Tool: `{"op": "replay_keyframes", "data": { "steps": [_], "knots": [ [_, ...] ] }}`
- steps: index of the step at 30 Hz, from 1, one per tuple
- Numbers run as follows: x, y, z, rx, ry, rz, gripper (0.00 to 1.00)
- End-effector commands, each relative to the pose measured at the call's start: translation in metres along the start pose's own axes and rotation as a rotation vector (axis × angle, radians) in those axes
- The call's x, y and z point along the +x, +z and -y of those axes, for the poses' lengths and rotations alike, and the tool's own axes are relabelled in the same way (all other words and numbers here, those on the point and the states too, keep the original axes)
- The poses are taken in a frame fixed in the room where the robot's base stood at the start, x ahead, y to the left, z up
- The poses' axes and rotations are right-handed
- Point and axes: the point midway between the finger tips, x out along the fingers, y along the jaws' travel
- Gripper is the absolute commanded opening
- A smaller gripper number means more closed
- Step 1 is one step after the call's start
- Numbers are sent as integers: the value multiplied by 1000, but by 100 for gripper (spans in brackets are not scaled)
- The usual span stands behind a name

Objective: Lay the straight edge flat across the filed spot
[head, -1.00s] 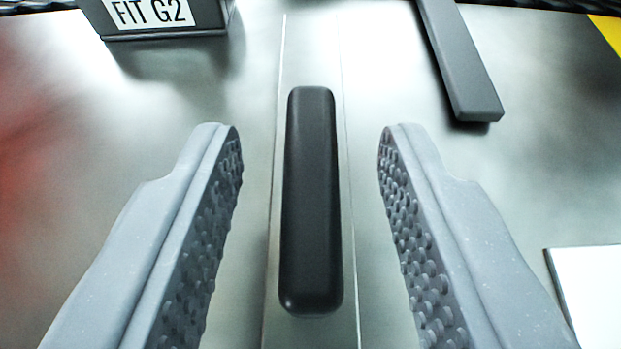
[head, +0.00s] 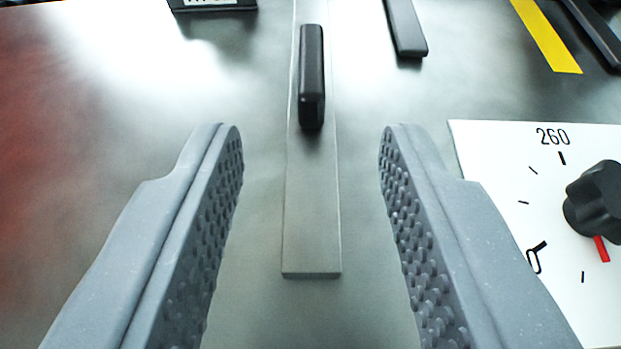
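The straight edge (head: 312,215) is a flat grey metal strip with a raised black handle (head: 312,75) on top. It lies lengthwise on the metal surface, running from the top edge of the picture to a near end between my fingers. My gripper (head: 310,140) is open, one ridged grey finger on each side of the strip, touching neither it nor the handle. The handle stands just beyond the fingertips. The filed spot cannot be made out in this view.
At right lies a white dial plate (head: 480,150) with a black knob (head: 595,200) and a red pointer. A dark grey bar (head: 405,28) and a yellow stripe (head: 546,35) are at the upper right. A dark labelled block (head: 212,5) is at the top left. The left surface is clear.

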Motion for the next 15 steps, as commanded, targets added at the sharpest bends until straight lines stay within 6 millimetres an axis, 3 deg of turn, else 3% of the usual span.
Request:
{"op": "replay_keyframes", "data": {
  "steps": [11, 15],
  "knots": [
    [-5, -2, 0, 0, 0, -2, 36],
    [-9, -27, 0, -1, 4, -16, 36]
  ]
}}
